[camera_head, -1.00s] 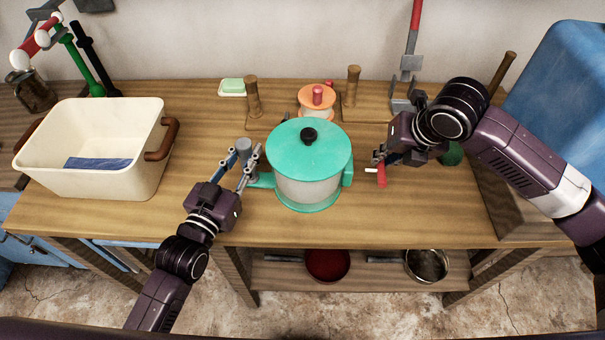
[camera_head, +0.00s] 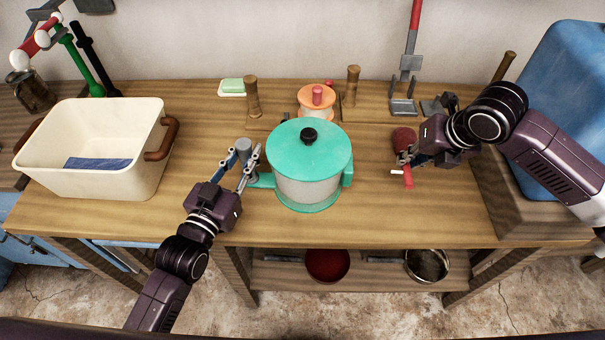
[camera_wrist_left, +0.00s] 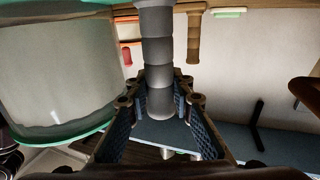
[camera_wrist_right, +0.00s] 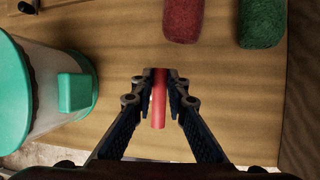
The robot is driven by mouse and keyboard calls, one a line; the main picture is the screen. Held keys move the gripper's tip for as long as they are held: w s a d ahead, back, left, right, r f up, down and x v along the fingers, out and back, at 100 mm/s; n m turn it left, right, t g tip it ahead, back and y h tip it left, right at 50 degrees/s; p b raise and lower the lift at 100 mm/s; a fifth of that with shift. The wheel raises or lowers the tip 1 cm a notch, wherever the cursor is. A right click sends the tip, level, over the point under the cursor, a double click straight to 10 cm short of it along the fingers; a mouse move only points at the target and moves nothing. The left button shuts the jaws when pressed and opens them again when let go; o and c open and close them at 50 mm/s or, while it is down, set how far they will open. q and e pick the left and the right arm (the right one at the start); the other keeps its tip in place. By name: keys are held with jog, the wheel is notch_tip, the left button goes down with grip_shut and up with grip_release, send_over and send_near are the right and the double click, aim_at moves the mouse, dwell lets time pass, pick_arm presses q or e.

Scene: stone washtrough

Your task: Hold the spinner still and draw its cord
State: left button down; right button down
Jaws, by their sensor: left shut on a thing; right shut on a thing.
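The spinner (camera_head: 310,185) is a clear bowl with a teal lid (camera_head: 325,160) and black knob, upright mid-table. Its wall also shows in the left wrist view (camera_wrist_left: 55,70). My left gripper (camera_head: 247,160) is shut on the grey upright grip (camera_wrist_left: 158,60) at the spinner's left side. My right gripper (camera_head: 406,164) is shut on a small red pull handle (camera_wrist_right: 158,100), apart from the spinner on its right. The pull handle also shows in the head view (camera_head: 408,178). A teal block (camera_wrist_right: 75,92) sticks out of the spinner's right side. I cannot make out a cord between spinner and handle.
A cream tub (camera_head: 90,185) stands left. An orange-topped container (camera_head: 316,97) and wooden posts (camera_head: 252,97) stand behind the spinner. A red roll (camera_wrist_right: 183,18) and a green roll (camera_wrist_right: 262,22) lie beyond my right gripper. The table front is clear.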

jog(key=a, duration=0.8)
jog(key=shift+w+a, duration=0.25)
jog(key=shift+a, duration=0.05)
jog(key=shift+s+d, duration=0.15)
jog(key=shift+d, duration=2.25)
jog(key=shift+s+d, duration=0.1)
jog(key=shift+d, duration=2.25)
